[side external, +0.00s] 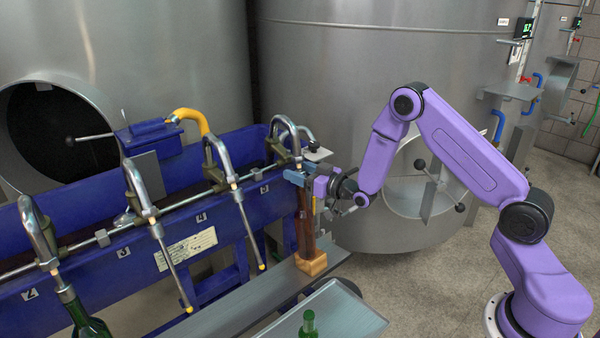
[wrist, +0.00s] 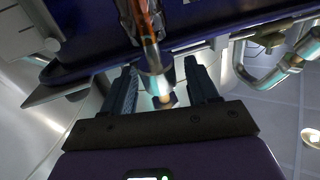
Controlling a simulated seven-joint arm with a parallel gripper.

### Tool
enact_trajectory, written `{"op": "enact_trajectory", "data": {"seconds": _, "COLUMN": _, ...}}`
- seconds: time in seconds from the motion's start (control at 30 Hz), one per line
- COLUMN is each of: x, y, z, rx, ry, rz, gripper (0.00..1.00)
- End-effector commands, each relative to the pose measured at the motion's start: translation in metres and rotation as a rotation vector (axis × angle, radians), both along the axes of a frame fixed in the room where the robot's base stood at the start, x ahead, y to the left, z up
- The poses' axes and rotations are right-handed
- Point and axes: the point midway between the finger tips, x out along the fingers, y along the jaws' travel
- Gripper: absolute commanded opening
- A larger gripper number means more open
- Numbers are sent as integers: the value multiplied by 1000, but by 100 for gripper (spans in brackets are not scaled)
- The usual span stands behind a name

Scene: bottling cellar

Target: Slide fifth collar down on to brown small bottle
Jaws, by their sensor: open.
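The brown small bottle (side external: 305,228) stands upright on a wooden block (side external: 312,264) in the side external view, under the far-right spout (side external: 284,125). My gripper (side external: 303,180) is level with the bottle's top, its fingers hiding part of it. In the wrist view my gripper (wrist: 162,76) is open, with one finger on each side of a narrow piece with a pale, orange-edged end (wrist: 163,96), which may be the fifth collar. A visible gap lies on both sides of it. I cannot tell whether the collar touches the bottle.
The blue filling trough (side external: 130,215) carries other spouts, two with thin hanging tubes with yellow tips (side external: 188,308). A green bottle (side external: 85,318) stands at the lower left, and another green bottle (side external: 309,324) shows at the bottom. The grey bench (side external: 240,313) has bare room left of the block.

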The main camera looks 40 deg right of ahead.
Motion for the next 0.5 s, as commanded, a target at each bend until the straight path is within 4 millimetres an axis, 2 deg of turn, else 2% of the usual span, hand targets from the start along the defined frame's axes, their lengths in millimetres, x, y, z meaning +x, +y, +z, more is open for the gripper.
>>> {"op": "enact_trajectory", "data": {"seconds": 0.13, "x": 0, "y": 0, "z": 0, "rx": 0, "ry": 0, "rz": 0, "gripper": 59}}
{"op": "enact_trajectory", "data": {"seconds": 0.17, "x": 0, "y": 0, "z": 0, "rx": 0, "ry": 0, "rz": 0, "gripper": 56}}
{"op": "enact_trajectory", "data": {"seconds": 0.23, "x": 0, "y": 0, "z": 0, "rx": 0, "ry": 0, "rz": 0, "gripper": 33}}
{"op": "enact_trajectory", "data": {"seconds": 0.27, "x": 0, "y": 0, "z": 0, "rx": 0, "ry": 0, "rz": 0, "gripper": 29}}
{"op": "enact_trajectory", "data": {"seconds": 0.5, "x": -1, "y": 0, "z": -4, "rx": 0, "ry": 1, "rz": 0, "gripper": 29}}
